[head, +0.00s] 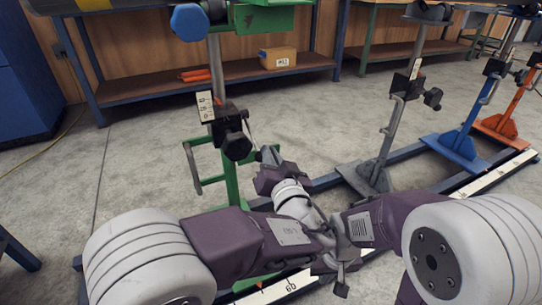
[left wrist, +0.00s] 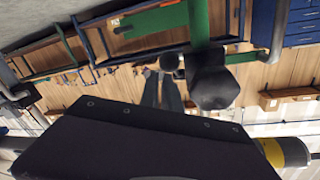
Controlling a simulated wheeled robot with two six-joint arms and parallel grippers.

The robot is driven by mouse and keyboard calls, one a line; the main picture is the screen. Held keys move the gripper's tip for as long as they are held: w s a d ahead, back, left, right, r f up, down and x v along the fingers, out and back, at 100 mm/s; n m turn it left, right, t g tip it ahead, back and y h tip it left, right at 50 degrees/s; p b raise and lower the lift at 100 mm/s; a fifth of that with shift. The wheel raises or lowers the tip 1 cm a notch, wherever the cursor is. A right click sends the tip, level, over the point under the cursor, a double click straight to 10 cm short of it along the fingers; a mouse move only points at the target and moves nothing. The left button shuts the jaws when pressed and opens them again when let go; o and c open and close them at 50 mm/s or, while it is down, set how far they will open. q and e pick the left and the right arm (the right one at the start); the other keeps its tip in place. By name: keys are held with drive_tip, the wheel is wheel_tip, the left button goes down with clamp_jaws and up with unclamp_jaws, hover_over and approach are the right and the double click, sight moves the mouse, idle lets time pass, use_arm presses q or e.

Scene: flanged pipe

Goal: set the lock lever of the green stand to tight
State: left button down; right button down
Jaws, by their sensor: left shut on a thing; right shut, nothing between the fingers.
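The green stand (head: 231,182) stands upright left of centre in the head view. A dark clamp block (head: 228,116) with a black knob (head: 237,147) is on its post, with a white marked label (head: 205,106) beside it. The knob also shows large in the left wrist view (left wrist: 214,88). My left gripper (head: 265,155) is just right of the knob, shut on a thin part at the clamp that looks like the lock lever; its fingers (left wrist: 166,76) hide most of it. My right gripper (head: 341,288) is shut and empty, low near the rail.
A grey stand (head: 378,176), a blue stand (head: 463,142) and an orange stand (head: 502,125) stand along the blue rail to the right. A long grey pipe (head: 60,5) lies over the stands. A shelf with a cardboard box (head: 278,58) is behind. Floor between is clear.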

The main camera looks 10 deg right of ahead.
use_arm(q)
drive_tip(key=shift+a+f, duration=0.3)
drive_tip(key=shift+f, duration=0.55)
drive_tip(key=s+d+r, duration=0.1)
drive_tip(key=s+r, duration=0.1)
drive_tip(key=s, duration=0.7)
drive_tip(key=shift+d, duration=0.4)
